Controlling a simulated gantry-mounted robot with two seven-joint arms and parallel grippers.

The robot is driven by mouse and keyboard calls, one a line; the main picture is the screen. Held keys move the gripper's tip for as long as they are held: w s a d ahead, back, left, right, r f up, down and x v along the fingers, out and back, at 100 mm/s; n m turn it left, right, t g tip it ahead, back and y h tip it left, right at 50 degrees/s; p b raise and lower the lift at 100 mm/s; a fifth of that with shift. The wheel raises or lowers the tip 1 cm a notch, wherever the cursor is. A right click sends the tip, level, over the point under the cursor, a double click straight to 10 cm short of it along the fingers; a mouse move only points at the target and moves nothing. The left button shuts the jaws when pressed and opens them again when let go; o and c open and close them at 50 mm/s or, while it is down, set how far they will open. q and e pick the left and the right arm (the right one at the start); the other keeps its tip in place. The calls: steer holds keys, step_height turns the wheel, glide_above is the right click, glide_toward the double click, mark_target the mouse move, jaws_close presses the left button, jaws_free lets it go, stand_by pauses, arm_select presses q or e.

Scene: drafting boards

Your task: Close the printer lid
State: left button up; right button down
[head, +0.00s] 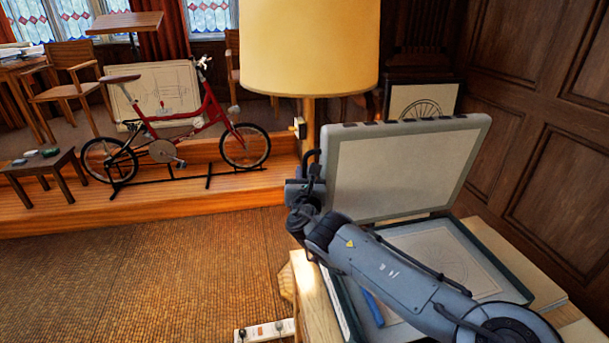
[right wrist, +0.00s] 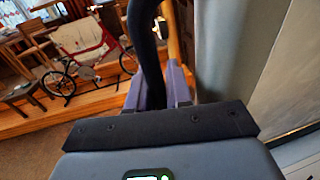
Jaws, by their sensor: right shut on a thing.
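The printer lid (head: 405,172) stands raised and tilted slightly back, its pale inner panel facing the head camera. Its grey side also fills the right of the right wrist view (right wrist: 228,50). The printer base (head: 513,282) is below it, with a sheet bearing a faint drawing (head: 450,258) on its bed. My right gripper (head: 311,168) is at the lid's left edge, beside a dark curved bar. In the right wrist view its purple-grey fingers (right wrist: 160,88) are closed around this black bar (right wrist: 146,45), which looks like a lid handle. My left gripper is not in view.
A yellow lamp (head: 310,48) stands behind the lid. A panelled wall (head: 545,150) is close on the right. A red bicycle (head: 180,128) stands on the wooden platform at left. A power strip (head: 266,331) lies by the table. My right forearm crosses over the printer bed.

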steer(key=s+d+m+t+b, duration=0.1)
steer(key=s+t+b, duration=0.3)
steer(key=b, duration=0.9)
steer(key=s+d, duration=0.1)
steer(key=s, duration=0.2)
steer(key=shift+f+y, duration=0.3)
steer(key=shift+f, duration=0.05)
steer(key=c, duration=1.4)
jaws_free()
steer(key=shift+d, duration=0.1)
steer(key=shift+s, duration=0.1)
